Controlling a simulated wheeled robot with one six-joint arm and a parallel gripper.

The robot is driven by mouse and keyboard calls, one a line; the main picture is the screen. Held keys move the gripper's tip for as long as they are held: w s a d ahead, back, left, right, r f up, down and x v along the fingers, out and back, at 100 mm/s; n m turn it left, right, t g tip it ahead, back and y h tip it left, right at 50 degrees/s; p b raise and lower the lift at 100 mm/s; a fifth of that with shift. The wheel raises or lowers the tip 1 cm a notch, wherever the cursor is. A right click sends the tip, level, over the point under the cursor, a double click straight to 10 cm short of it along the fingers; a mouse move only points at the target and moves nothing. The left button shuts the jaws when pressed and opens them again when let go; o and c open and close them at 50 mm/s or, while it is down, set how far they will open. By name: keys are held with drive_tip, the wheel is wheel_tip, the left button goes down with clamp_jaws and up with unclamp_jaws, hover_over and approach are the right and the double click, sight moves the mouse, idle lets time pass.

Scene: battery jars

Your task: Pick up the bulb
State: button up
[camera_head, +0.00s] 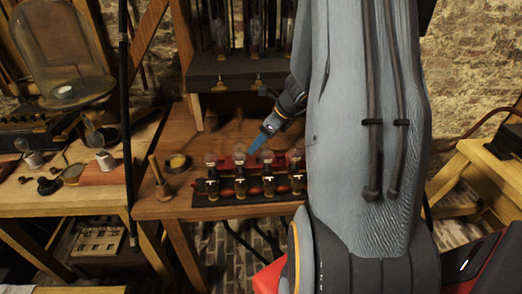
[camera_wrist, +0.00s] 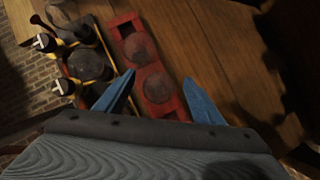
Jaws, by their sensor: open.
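Several round glass bulbs stand in a row on the table in the head view, one of them a pale bulb (camera_head: 239,156). A red rack (camera_wrist: 127,20) in the wrist view holds two dark round bulbs, an upper one (camera_wrist: 138,46) and a lower one (camera_wrist: 157,86). Another round glass shape (camera_wrist: 88,64) sits to their left over a black stand. I cannot tell which bulb is meant. My gripper (camera_head: 254,146) is open, with blue fingers, just above the row. In the wrist view my gripper (camera_wrist: 158,77) has its fingertips on either side of the lower bulb; contact cannot be told.
Black-and-brass fittings (camera_head: 240,184) line the front of the row. A wooden mortar with pestle (camera_head: 161,184) and a yellow-filled dish (camera_head: 177,163) stand to the left. A dark shelf (camera_head: 238,74) with glass pieces is behind. Bare wood (camera_wrist: 215,45) lies right of the rack.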

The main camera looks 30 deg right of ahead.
drive_tip(key=shift+c, duration=0.3)
drive_tip(key=c, duration=1.2)
drive_tip(key=shift+r, duration=0.1)
